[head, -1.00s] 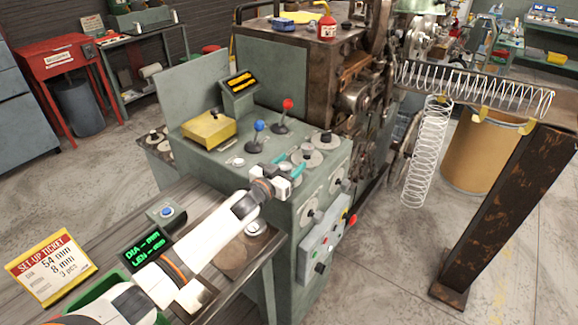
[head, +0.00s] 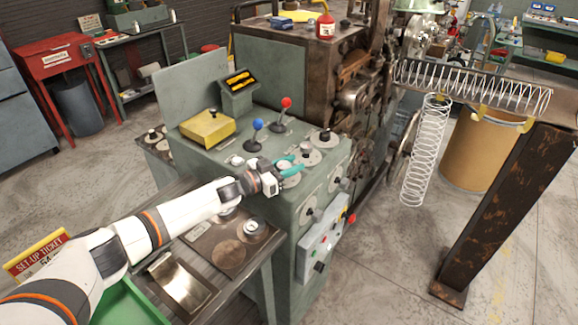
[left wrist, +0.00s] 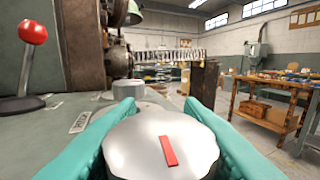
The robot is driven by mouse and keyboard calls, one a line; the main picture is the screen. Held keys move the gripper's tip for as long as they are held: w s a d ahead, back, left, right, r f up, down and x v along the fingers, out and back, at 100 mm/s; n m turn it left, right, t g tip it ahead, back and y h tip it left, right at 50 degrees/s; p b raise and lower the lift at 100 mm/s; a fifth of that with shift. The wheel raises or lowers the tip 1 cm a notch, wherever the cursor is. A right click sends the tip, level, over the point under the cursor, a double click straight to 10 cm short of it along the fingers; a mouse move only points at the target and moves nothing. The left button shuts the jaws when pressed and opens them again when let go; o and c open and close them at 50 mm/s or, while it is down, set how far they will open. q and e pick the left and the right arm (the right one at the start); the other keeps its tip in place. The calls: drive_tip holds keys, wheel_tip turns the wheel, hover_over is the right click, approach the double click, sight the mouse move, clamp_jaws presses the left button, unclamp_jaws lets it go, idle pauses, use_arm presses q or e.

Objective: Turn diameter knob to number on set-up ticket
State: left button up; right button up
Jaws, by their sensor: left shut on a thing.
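My left gripper (head: 289,168) reaches over the green control console (head: 215,150) from the left. In the left wrist view its teal fingers (left wrist: 160,135) are shut on a pale round knob (left wrist: 140,145), one on each side. A red mark (left wrist: 168,151) on the knob's face tilts slightly from upright. In the head view the gripper largely hides this knob; part of its dial plate (head: 291,182) shows. I cannot read its numbers. The set-up ticket (head: 38,252) is mostly covered by my left arm; only its heading is legible. My right gripper is out of view.
Other dial knobs (head: 325,138) sit close behind the gripper. A blue-topped lever (head: 256,135) and a red-topped lever (head: 282,115) stand behind it. A yellow block (head: 207,127) lies on the console. A control box (head: 322,245) is on its front.

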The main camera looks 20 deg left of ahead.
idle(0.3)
use_arm(q)
drive_tip(key=o, duration=1)
drive_tip(key=shift+d, duration=0.1)
drive_tip(key=shift+c, duration=0.2)
drive_tip(key=shift+s+a, duration=0.25)
drive_tip(key=shift+a, duration=0.05)
drive_tip(key=b+v, duration=0.2)
drive_tip(key=v, duration=0.9)
drive_tip(key=shift+a, duration=0.2)
